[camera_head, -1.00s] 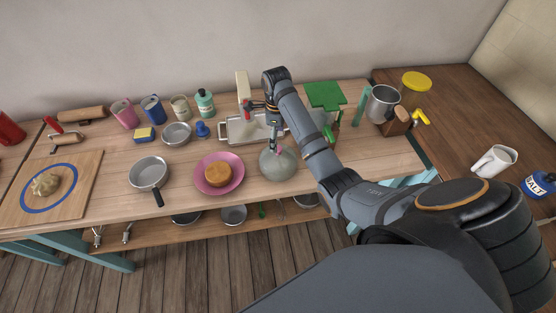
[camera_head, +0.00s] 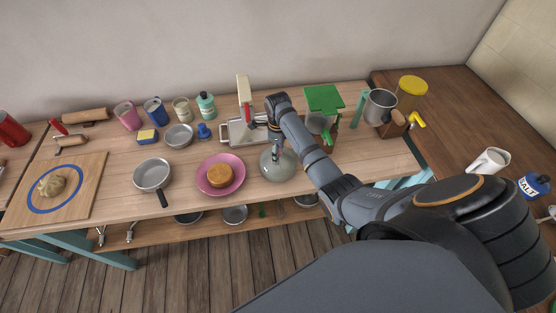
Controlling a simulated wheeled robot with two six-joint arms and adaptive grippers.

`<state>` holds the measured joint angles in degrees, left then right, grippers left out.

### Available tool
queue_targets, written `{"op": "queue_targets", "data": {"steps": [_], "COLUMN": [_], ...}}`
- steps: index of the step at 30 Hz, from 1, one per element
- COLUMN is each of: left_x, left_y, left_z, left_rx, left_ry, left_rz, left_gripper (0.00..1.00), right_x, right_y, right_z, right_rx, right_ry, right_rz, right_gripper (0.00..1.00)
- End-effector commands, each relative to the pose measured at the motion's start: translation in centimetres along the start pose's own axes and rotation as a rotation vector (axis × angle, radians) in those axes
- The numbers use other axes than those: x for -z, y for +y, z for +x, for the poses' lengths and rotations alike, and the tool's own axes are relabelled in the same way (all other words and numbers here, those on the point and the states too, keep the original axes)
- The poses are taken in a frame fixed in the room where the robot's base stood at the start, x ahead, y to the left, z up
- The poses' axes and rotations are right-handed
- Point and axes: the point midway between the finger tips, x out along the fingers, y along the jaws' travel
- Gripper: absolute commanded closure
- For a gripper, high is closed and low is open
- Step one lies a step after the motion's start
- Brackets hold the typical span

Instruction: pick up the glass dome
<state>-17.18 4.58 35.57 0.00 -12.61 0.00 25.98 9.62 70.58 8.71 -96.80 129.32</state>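The glass dome (camera_head: 279,167) is a greenish, see-through dome standing on the wooden worktop, right of a pink plate (camera_head: 235,187) with a round golden cake (camera_head: 219,182). My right arm reaches in from the right. Its gripper (camera_head: 277,146) points down at the top of the dome, at or very near its knob. The gripper hides the knob, and the fingers are too small to tell whether they are open or shut on it. My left gripper is not in view.
A grey pan (camera_head: 152,174) lies left of the plate. Worktop right of the dome is partly hidden by my arm.

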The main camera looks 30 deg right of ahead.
Motion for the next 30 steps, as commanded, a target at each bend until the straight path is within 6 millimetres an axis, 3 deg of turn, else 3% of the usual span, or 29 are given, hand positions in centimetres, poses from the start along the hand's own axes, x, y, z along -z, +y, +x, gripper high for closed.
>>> {"op": "queue_targets", "data": {"steps": [2,12,30], "left_x": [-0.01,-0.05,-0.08], "left_y": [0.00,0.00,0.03], "left_z": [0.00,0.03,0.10], "left_rx": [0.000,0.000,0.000], "left_ry": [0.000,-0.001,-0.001], "left_rz": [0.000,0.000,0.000], "left_gripper": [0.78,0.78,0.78], "right_x": [0.00,0.09,0.21], "right_y": [-0.01,0.09,0.01], "right_z": [-0.02,0.17,0.18], "right_rx": [0.000,-0.003,-0.009], "right_ry": [0.000,0.002,0.007], "right_rz": [0.000,0.000,-0.002], "right_gripper": [0.54,1.00,1.00]}}
